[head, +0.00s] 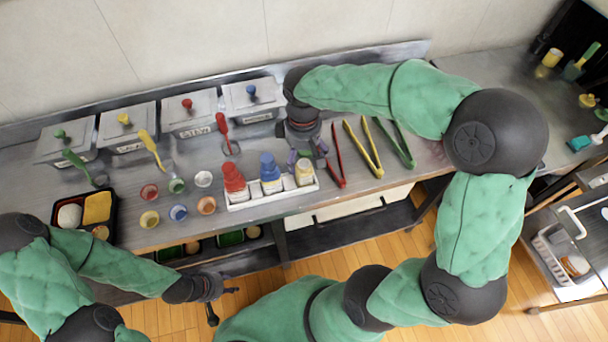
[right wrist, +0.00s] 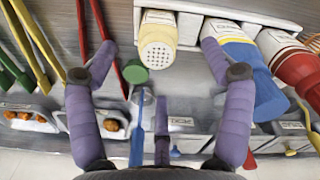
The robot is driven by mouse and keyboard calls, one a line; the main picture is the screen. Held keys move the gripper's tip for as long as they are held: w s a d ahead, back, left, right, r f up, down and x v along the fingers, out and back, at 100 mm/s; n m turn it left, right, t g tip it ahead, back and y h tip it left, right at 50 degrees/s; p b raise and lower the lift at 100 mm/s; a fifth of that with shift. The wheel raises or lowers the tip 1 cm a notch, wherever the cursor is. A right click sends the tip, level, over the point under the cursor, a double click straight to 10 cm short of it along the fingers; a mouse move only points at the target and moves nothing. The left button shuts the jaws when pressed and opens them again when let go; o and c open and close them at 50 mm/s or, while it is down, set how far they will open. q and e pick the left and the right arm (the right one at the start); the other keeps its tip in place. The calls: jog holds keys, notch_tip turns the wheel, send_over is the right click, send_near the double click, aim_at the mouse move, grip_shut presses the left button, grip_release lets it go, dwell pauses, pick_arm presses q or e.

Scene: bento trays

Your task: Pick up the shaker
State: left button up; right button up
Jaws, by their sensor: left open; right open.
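The shaker is a cream bottle with a pale yellow perforated top (right wrist: 157,48). In the head view the shaker (head: 304,174) stands upright at the right end of a white rack (head: 247,201). My right gripper (head: 307,156) is open just behind and above it. In the right wrist view my right gripper (right wrist: 158,52) has its fingertips spread to either side of the shaker's top, with gaps, not gripping it. My left gripper (head: 222,290) is open and empty in front of the counter, far from the shaker.
A blue bottle (head: 270,172) and a red bottle (head: 234,182) share the rack. Red tongs (head: 338,158), yellow tongs (head: 362,147) and green tongs (head: 394,143) lie to its right. Small sauce cups stand left. Lidded containers (head: 189,114) line the back.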

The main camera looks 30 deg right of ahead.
aim_at(304, 164)
notch_tip(304, 164, down, 5)
jog(key=shift+d+r+b, duration=0.1)
jog(key=shift+b, duration=1.05)
jog(key=c, duration=1.4)
